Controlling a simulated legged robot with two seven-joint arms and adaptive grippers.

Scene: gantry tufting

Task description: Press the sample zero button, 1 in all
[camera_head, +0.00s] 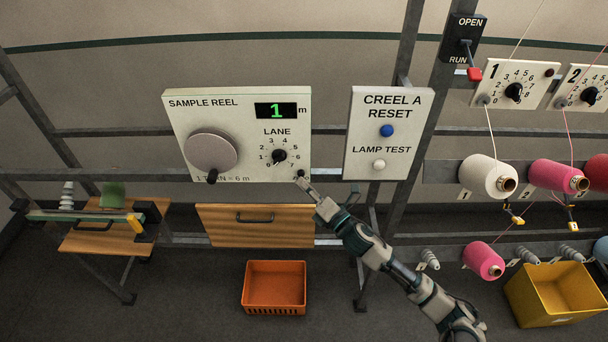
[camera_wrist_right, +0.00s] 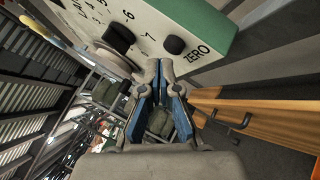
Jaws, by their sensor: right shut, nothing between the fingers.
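The sample reel panel (camera_head: 238,125) is white, with a green "1" on its display (camera_head: 276,110), a crank disc (camera_head: 211,152) and a lane knob (camera_head: 279,156). The black zero button (camera_head: 301,174) is at its lower right corner, partly covered by my right gripper. In the right wrist view the zero button (camera_wrist_right: 174,45) stands beside the word ZERO. My right gripper (camera_head: 304,184) is shut and empty, its tips just below the button. In the right wrist view the fingertips (camera_wrist_right: 160,68) also sit close to it; I cannot tell whether they touch. My left gripper is out of view.
A wooden drawer (camera_head: 255,226) is right below the panel. The Creel A reset panel (camera_head: 388,133), with blue and white buttons, stands to the right. An orange crate (camera_head: 274,288) is on the floor. Thread cones (camera_head: 488,176) and a yellow bin (camera_head: 555,293) are at the right.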

